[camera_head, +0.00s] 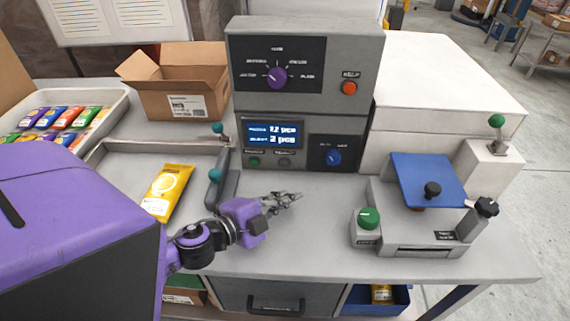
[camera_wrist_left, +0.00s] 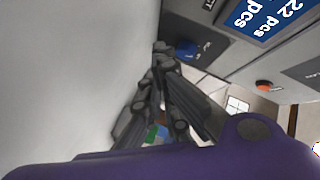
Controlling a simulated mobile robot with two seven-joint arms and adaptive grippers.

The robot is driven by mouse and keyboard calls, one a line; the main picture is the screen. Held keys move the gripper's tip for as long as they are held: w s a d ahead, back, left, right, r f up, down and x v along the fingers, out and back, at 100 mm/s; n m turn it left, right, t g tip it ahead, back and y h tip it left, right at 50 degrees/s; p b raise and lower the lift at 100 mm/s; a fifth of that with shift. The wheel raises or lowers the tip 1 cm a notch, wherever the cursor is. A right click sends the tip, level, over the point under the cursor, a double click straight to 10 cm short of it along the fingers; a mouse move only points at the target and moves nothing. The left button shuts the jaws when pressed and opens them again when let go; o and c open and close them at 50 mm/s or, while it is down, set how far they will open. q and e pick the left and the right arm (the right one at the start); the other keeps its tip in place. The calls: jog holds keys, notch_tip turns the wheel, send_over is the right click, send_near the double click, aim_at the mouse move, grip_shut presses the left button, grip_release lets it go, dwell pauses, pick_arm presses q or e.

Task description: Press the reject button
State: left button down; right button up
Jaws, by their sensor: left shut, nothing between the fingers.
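The control unit (camera_head: 303,60) stands at the back of the bench. An orange button (camera_head: 349,88) sits at the right of its upper panel, under a small label too blurred to read surely. A green button (camera_head: 254,162) and a grey button (camera_head: 284,162) sit below the display; their labels are also unreadable, so I cannot tell which is the reject button. My left gripper (camera_head: 290,198) is shut and empty above the bench, in front of the unit and apart from every button. The wrist view shows its closed fingers (camera_wrist_left: 160,50) and an orange button (camera_wrist_left: 265,86) to their right. My right gripper is out of view.
A blue knob (camera_head: 333,157) and a purple dial (camera_head: 277,77) are on the unit. Left are a teal-knobbed lever (camera_head: 216,175), a yellow packet (camera_head: 168,192) and a cardboard box (camera_head: 180,90). Right is a blue-plated device (camera_head: 425,178) with a green button (camera_head: 368,218).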

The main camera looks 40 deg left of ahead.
aim_at(284, 163)
pick_arm(q)
jog(key=w+a, duration=0.1)
jog(key=w, duration=0.1)
jog(key=w+a, duration=0.1)
jog(key=w, duration=0.1)
jog(key=w+a+b, duration=0.1)
jog(key=w+a, duration=0.1)
jog(key=shift+w, duration=0.2)
jog(key=shift+w+a, duration=0.1)
jog(key=shift+w, duration=0.2)
dwell(0.5)
dwell(0.3)
jog(key=shift+w+a, duration=0.25)
jog(key=shift+w, duration=0.15)
dwell(0.4)
